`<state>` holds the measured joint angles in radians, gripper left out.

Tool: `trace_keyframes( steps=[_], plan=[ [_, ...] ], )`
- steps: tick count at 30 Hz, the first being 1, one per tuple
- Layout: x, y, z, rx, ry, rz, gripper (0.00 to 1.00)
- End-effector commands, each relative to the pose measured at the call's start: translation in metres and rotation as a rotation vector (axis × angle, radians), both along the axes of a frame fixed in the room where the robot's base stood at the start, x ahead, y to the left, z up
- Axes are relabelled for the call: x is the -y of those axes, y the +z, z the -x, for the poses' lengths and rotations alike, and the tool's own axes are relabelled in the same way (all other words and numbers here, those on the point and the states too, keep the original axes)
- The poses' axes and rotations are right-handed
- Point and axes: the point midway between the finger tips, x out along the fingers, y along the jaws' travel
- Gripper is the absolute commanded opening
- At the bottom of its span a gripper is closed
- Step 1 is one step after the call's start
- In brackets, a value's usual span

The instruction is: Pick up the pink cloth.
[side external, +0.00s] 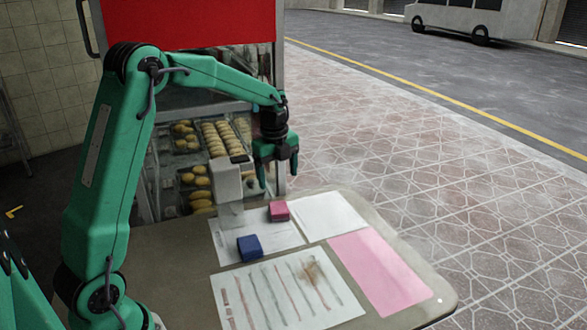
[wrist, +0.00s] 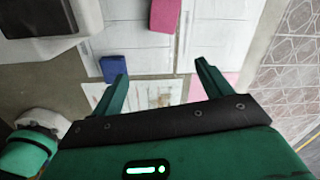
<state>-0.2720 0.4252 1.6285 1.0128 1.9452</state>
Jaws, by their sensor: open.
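A small folded pink cloth (side external: 279,211) lies on the table between two white sheets, overlapping their edges. In the wrist view the pink cloth (wrist: 165,14) is at the top edge, partly cut off, beyond my fingertips. My gripper (side external: 277,173) is open, points down and hangs empty above the table, higher than the pink cloth. The wrist view shows my gripper (wrist: 160,72) with its two fingers wide apart and nothing between them. A folded blue cloth (side external: 249,248) lies nearer the front; it also shows in the wrist view (wrist: 115,68) by the left fingertip.
A flat pink sheet (side external: 380,272) lies at the table's right. A striped, stained paper (side external: 288,290) lies in front. A grey-white device (side external: 226,182) stands left of the pink cloth. A rack of bread (side external: 220,145) is behind. The table's right edge (side external: 446,290) borders open pavement.

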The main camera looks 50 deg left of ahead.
Motion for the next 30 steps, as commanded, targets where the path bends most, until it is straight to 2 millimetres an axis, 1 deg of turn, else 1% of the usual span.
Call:
trace_keyframes(
  steps=[1,6,9,12,18,25,30],
  plan=[
    [-0.007,-0.012,-0.006,-0.016,-0.047,0.001,0.78],
    [-0.024,-0.041,-0.020,-0.054,-0.201,0.004,0.78],
    [-0.033,-0.055,-0.026,-0.068,-0.275,0.007,0.78],
    [-0.040,-0.064,-0.029,-0.073,-0.335,0.007,0.78],
    [-0.047,-0.072,-0.033,-0.076,-0.395,0.006,0.78],
    [-0.048,-0.075,-0.033,-0.076,-0.402,0.006,0.78],
    [-0.048,-0.087,-0.033,-0.077,-0.401,0.006,0.78]
  ],
)
